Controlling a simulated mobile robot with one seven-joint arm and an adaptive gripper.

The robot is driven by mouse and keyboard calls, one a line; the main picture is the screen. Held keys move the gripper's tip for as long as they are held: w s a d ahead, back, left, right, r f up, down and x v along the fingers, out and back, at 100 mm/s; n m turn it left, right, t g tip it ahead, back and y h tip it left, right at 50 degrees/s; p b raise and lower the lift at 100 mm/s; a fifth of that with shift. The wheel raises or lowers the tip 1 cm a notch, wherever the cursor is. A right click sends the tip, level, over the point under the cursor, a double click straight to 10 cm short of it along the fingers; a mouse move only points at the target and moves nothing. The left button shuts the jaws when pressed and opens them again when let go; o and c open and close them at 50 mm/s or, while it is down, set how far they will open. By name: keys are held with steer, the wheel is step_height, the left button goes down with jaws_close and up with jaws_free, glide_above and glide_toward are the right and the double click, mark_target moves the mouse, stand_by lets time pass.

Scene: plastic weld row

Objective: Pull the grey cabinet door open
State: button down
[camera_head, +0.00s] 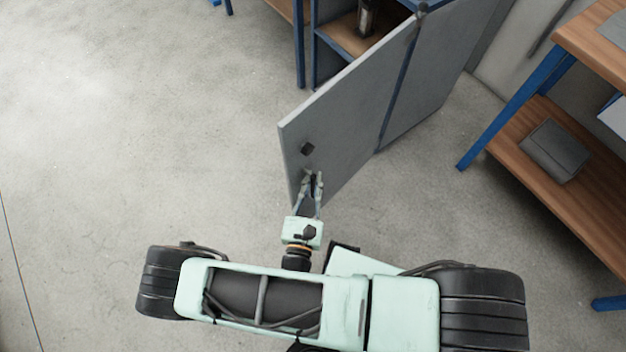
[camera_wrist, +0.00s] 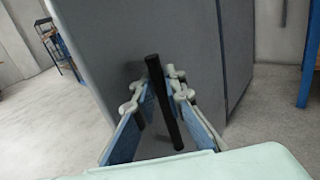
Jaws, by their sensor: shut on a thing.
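In the wrist view the door (camera_wrist: 165,40) fills the middle, and a dark bar handle (camera_wrist: 163,100) runs between the fingers of my gripper (camera_wrist: 160,95). The fingers are shut on this handle. In the head view the handle is mostly hidden by the fingers.
A second grey panel (camera_head: 440,75) stands right of the door. A workbench (camera_head: 580,190) with blue legs and wooden shelves is at the right, with a grey box (camera_head: 555,150) on its lower shelf. The concrete floor (camera_head: 130,120) at left is clear.

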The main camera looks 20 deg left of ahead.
steer(key=c, duration=2)
jaws_free()
steer(key=shift+r, duration=0.1)
step_height(320, 180, up, 10)
steer(key=shift+f, duration=0.1)
